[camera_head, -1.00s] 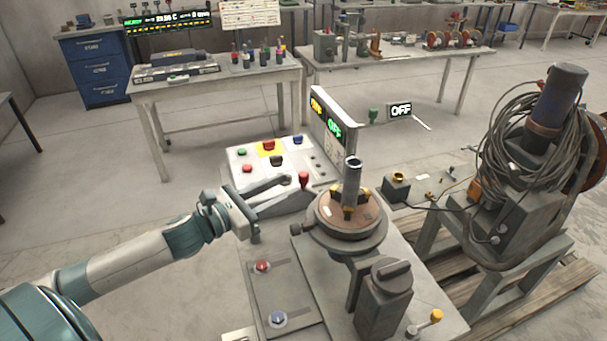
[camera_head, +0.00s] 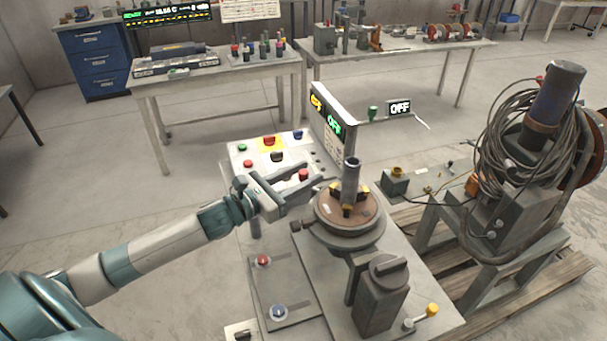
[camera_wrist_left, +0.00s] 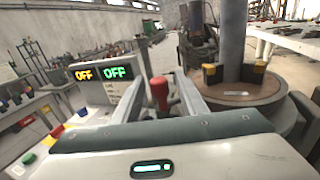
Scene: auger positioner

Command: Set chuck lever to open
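A red-knobbed lever (camera_head: 303,174) stands at the right end of the control panel, beside the round chuck table. The frames do not confirm that this is the chuck lever. My left gripper (camera_head: 309,180) is open, with its fingers reaching along the panel toward the lever. In the left wrist view the red knob (camera_wrist_left: 159,91) shows between the two spread fingers, with gaps on both sides. The chuck table (camera_head: 338,221) holds an upright grey pipe (camera_head: 351,184) in yellow-black jaws. The panel display (camera_head: 334,124) reads OFF. My right gripper is not in view.
The panel (camera_head: 258,161) carries several coloured buttons near my gripper. A cable-wrapped machine (camera_head: 530,150) stands to the right.

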